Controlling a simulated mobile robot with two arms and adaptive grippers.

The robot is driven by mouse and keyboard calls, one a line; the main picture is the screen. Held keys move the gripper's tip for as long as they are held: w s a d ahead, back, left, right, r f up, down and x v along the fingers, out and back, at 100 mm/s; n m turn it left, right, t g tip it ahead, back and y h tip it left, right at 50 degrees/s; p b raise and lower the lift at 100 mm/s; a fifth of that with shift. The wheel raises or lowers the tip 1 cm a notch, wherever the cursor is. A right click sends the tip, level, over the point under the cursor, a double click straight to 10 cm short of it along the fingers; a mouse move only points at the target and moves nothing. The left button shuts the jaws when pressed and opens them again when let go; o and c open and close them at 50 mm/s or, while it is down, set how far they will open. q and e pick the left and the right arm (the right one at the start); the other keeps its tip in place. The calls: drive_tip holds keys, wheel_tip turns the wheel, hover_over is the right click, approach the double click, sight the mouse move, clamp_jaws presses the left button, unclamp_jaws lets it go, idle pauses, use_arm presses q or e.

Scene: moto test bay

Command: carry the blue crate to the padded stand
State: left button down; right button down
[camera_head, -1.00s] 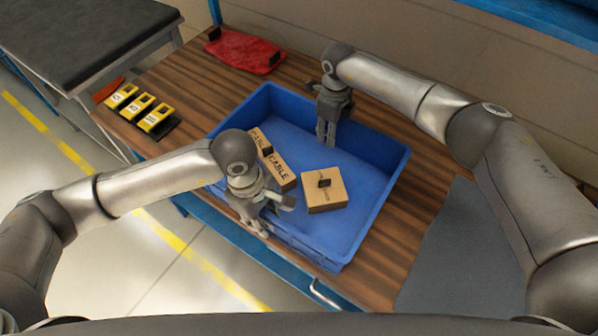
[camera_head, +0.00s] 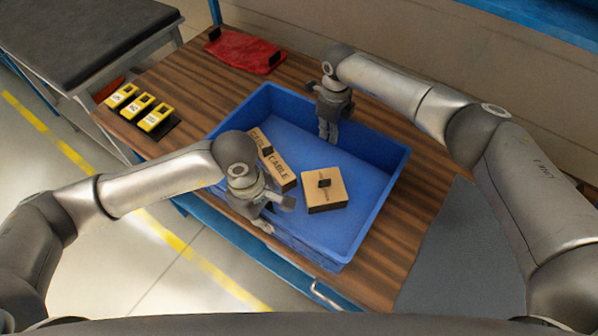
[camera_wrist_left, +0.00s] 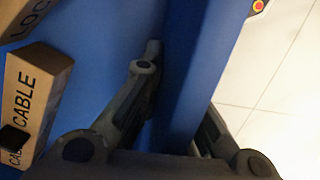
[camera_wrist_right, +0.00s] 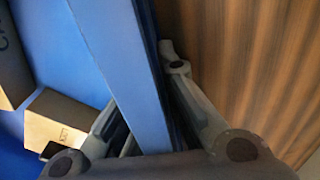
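The blue crate (camera_head: 366,158) sits on the wooden bench and holds several cardboard boxes, one (camera_head: 324,190) near its middle. My left gripper (camera_head: 266,222) is at the crate's near-left wall. In the left wrist view its fingers (camera_wrist_left: 178,85) sit on both sides of that wall, shut on it. My right gripper (camera_head: 328,132) is at the far wall. In the right wrist view its fingers (camera_wrist_right: 143,78) straddle that wall, shut on it. The padded stand (camera_head: 85,35), with a dark cushioned top, is at the upper left.
The wooden bench (camera_head: 385,275) carries a red pad (camera_head: 245,53) at the back and yellow-black items (camera_head: 141,108) at its left end. A grey mat (camera_head: 450,250) lies to the right. Floor with a yellow line (camera_head: 185,248) is open at the left, with a gap between bench and stand.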

use_arm(q)
drive_tip(key=shift+w+r, duration=0.1)
drive_tip(key=shift+r, duration=0.15)
use_arm(e)
drive_tip(key=shift+w+r, duration=0.15)
drive_tip(key=shift+r, duration=0.1)
